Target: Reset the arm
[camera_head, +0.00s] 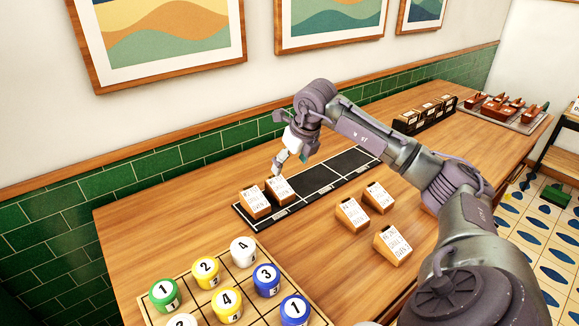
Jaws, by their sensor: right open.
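My right arm comes in from the lower right and reaches over the wooden table (130,225). Its gripper (281,164) is open and points down just above a small wooden block with a white label (279,188). That block stands in the black sectioned tray (340,168). I cannot tell whether the fingertips touch the block. Another labelled block (254,202) stands beside it at the near end of the tray. The tray's farther sections that show are empty. My left gripper is not in view.
Three labelled blocks (352,213) stand loose right of the tray. A grid board (242,281) with numbered green, yellow, white and blue pieces is at the front. A dark rack (427,118) and a grey tray (500,112) stand at the far end. A tiled wall borders the back.

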